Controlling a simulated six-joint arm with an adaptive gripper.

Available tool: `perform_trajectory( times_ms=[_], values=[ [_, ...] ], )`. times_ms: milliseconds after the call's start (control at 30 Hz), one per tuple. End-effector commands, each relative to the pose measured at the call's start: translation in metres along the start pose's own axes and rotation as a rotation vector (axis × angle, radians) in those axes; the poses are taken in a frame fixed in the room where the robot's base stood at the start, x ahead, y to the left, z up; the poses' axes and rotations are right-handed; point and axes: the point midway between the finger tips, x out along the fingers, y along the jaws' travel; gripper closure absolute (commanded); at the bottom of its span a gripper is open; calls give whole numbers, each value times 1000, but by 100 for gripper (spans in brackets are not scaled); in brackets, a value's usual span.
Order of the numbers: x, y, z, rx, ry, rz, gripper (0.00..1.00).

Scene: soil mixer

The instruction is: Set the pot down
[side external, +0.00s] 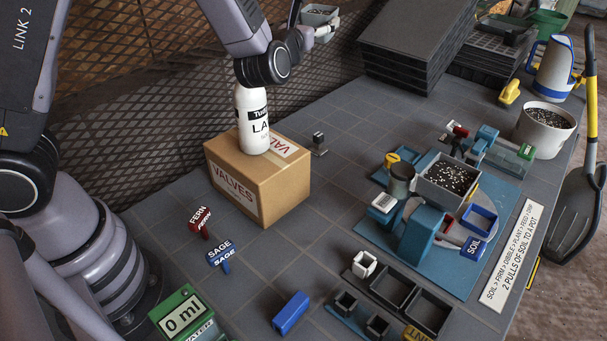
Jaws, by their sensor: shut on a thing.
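A small grey pot (314,19) with dark speckled contents is at the top of the view, beyond the bottle. My gripper (324,33) is shut on the pot and holds it up, apparently clear of the table; its exact height is hard to judge. The fingers are small here and partly hidden by the pot and my wrist. The soil machine (425,232) stands on a blue mat, with a grey hopper of speckled soil on top and a blue square frame (478,218) on its round plate.
A cardboard box (245,185) carries a white bottle (252,125) below my arm. Black trays (415,45) are stacked at the back. A white soil bucket (543,130) stands right. Empty dark cells (430,312) lie in front. Grey table between box and machine is mostly clear.

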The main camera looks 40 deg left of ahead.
Motion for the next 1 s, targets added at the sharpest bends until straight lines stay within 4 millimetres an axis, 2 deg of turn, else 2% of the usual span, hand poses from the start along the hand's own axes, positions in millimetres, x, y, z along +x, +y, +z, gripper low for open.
perform_trajectory(
  times_ms=[33,200,433,667,767,1000],
  values=[
    [1,-17,0,-2,-2,1,62],
    [1,-61,-1,-8,10,22,62],
    [-8,-107,-4,-21,37,35,62],
    [-8,-104,-60,-11,40,39,62],
    [-10,-104,-91,-10,41,39,62],
    [-13,-105,-186,-10,40,38,62]
  ],
)
